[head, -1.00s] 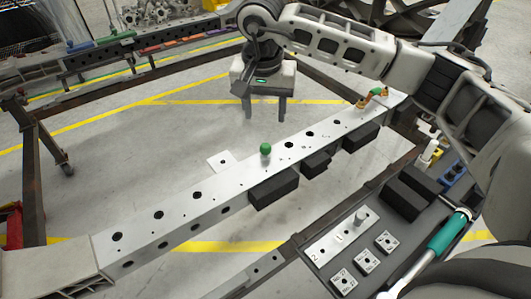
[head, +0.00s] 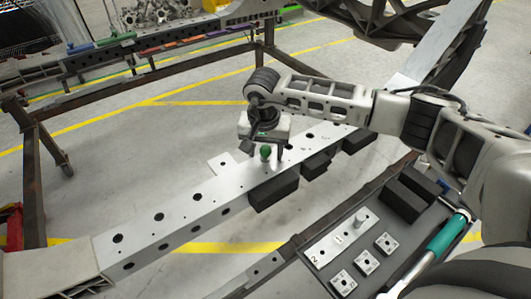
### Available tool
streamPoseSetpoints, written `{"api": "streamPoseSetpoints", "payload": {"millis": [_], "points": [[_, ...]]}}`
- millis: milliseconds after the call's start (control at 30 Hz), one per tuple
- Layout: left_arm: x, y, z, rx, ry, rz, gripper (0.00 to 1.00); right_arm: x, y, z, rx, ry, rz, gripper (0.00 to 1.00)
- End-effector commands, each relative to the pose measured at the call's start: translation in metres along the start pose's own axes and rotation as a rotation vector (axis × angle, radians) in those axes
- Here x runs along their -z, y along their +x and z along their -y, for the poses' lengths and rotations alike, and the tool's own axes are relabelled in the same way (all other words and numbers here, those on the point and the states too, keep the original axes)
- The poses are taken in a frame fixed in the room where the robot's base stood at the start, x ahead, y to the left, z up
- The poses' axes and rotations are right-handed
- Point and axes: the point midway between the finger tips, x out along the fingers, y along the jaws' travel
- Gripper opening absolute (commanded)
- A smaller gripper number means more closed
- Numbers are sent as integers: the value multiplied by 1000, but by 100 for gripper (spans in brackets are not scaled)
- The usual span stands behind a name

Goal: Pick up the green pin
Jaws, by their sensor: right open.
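The green pin (head: 265,153) stands upright on the long light-grey beam (head: 195,198), with its round green head showing. My right gripper (head: 264,154) is over the beam, pointing down, its fingers apart. In the head view one finger shows on each side of the pin's head, with a gap to it. Whether the pin is exactly between the fingers in depth I cannot tell. The pin's lower part is hard to make out. My left gripper is not in view.
Black blocks (head: 273,194) sit along the beam's near side. A dark tray (head: 300,284) at the lower right holds a numbered plate (head: 342,240), small square plates (head: 366,263) and a teal-handled tool (head: 446,234). A rack with coloured parts (head: 120,42) stands behind.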

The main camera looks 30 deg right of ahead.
Motion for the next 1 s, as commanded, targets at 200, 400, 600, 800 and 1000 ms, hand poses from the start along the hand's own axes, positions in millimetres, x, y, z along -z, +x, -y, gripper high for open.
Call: {"api": "streamPoseSetpoints", "payload": {"millis": [200, 400, 600, 800, 1000], "points": [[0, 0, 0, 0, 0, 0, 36, 0, 0, 0, 0, -1, 0, 47], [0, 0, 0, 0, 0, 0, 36, 0, 0, 0, 0, 0, 0, 0], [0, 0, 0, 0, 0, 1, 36, 0, 0, 0, 0, 0, 0, 0], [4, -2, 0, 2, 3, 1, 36, 2, -9, 0, 1, 0, -1, 0], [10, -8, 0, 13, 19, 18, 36, 6, -37, 0, 1, -1, -2, 0]]}}
